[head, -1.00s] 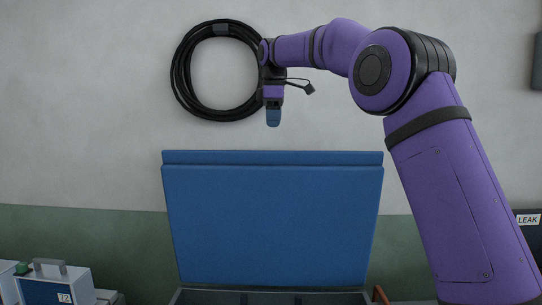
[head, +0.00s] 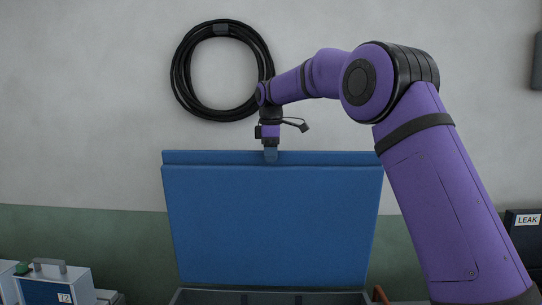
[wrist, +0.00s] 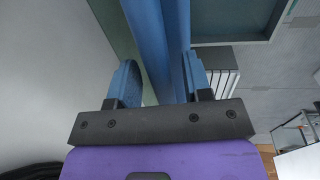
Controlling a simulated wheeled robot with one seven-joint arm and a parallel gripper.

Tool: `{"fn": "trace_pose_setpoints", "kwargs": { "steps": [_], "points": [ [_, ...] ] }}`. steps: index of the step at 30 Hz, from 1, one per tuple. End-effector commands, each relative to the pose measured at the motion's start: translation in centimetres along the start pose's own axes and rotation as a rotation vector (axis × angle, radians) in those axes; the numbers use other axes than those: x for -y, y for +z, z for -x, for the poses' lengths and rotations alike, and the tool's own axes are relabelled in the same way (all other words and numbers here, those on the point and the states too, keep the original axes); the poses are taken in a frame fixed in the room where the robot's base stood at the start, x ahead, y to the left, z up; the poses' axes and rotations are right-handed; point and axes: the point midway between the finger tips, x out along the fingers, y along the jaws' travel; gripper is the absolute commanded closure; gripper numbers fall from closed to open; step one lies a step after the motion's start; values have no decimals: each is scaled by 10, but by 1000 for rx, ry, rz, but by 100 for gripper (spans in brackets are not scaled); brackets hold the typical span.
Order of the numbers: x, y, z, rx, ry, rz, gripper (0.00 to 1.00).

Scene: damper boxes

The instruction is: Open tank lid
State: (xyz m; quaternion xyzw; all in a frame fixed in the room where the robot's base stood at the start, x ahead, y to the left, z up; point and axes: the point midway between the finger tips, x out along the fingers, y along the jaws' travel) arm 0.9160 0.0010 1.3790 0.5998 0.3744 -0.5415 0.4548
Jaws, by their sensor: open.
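The blue tank lid (head: 270,225) stands raised, nearly upright, above the dark tank rim (head: 270,297) in the head view. My gripper (head: 271,156) points down at the middle of the lid's top edge. In the wrist view my gripper (wrist: 160,85) is open, with one blue finger on each side of the lid's edge (wrist: 160,40). Gaps show between the fingers and the lid, so it does not look gripped. The tank's inside is mostly hidden in the head view.
A black cable coil (head: 222,70) hangs on the wall behind. A box labelled 72 (head: 55,285) stands at lower left, and a dark LEAK box (head: 525,230) at the right. In the wrist view, a white table (wrist: 300,160) shows at lower right.

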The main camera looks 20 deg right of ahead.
Motion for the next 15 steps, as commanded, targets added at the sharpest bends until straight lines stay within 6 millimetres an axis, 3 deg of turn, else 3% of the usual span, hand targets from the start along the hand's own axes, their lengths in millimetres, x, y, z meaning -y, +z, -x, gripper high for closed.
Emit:
{"fn": "trace_pose_setpoints", "kwargs": {
  "steps": [11,15],
  "points": [
    [0,0,-5,0,0,0,55],
    [0,0,-5,0,0,0,87]
  ]
}}
